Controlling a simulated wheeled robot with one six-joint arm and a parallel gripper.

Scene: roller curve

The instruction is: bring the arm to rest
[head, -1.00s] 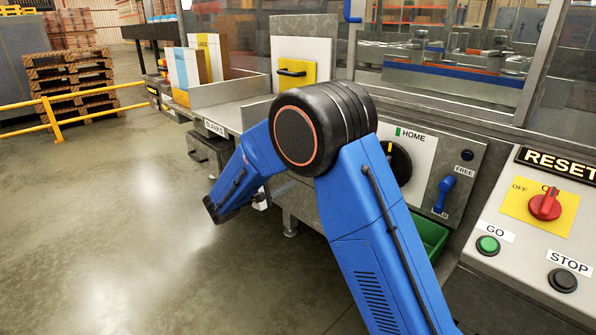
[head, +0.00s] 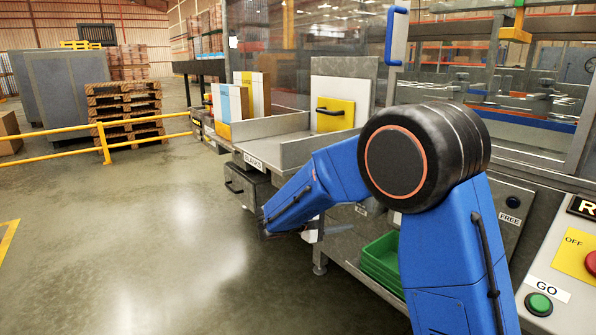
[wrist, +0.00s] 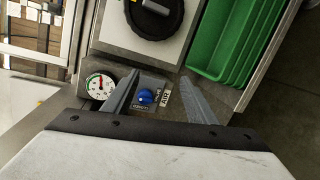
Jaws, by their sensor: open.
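My arm (head: 455,245) is blue with a black elbow joint and is bent in front of the machine. Its forearm slopes down to the left beside the bench front. A blue knob (wrist: 145,97) on the machine panel shows between the fingers. I cannot tell how far the fingertips are from the panel.
A gauge (wrist: 99,86) and a black round knob (wrist: 155,12) are on the machine near the fingers. Green bins (head: 381,262) sit below the bench. The GO button (head: 538,304) is at lower right. A yellow rail (head: 150,120) stands at left; the floor before it is clear.

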